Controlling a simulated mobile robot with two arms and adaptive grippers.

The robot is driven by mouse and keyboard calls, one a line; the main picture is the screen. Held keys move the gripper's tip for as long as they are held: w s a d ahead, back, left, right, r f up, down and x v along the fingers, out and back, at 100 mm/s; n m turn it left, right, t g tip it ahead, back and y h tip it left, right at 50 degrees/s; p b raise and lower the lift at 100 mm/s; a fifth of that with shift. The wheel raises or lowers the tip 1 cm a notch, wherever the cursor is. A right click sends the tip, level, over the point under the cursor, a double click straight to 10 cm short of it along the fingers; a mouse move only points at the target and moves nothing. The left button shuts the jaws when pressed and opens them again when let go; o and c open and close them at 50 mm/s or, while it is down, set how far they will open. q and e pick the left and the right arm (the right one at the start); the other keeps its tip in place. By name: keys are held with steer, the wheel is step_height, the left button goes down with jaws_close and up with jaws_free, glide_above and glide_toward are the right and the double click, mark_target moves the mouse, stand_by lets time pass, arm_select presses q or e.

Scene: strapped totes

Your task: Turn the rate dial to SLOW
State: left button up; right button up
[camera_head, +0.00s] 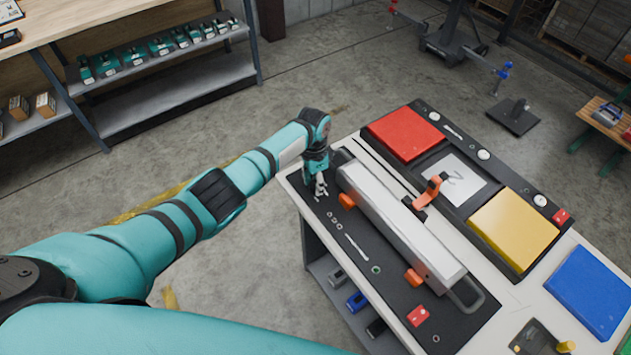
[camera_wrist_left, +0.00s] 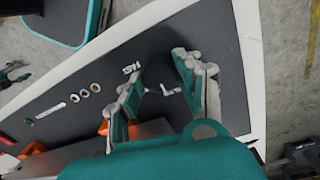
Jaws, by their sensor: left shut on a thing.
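My left gripper (camera_head: 320,188) reaches down to the black panel (camera_head: 385,290) at the near-left end of the bench. In the left wrist view its two pale fingers (camera_wrist_left: 163,88) stand on either side of a dark grey spot with low contrast, which I take to be the rate dial (camera_wrist_left: 158,77). The fingers are shut on it. White lettering is printed beside it, too small to read surely, and a short white mark lies between the fingers.
A long silver bar housing (camera_head: 400,220) with orange clips runs close beside the gripper. Red (camera_head: 405,134), yellow (camera_head: 513,230) and blue (camera_head: 590,290) pads lie farther along the bench. A shelf (camera_head: 170,75) with small teal items stands at the back left.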

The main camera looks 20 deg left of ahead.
mark_target(315, 182)
arm_select(q)
steer(key=shift+w+r, duration=0.1)
steer(key=o, duration=0.9)
steer(key=r, duration=1.2)
steer(key=shift+w+a, duration=0.2)
steer(key=shift+a, duration=0.05)
steer(key=shift+f, duration=0.1)
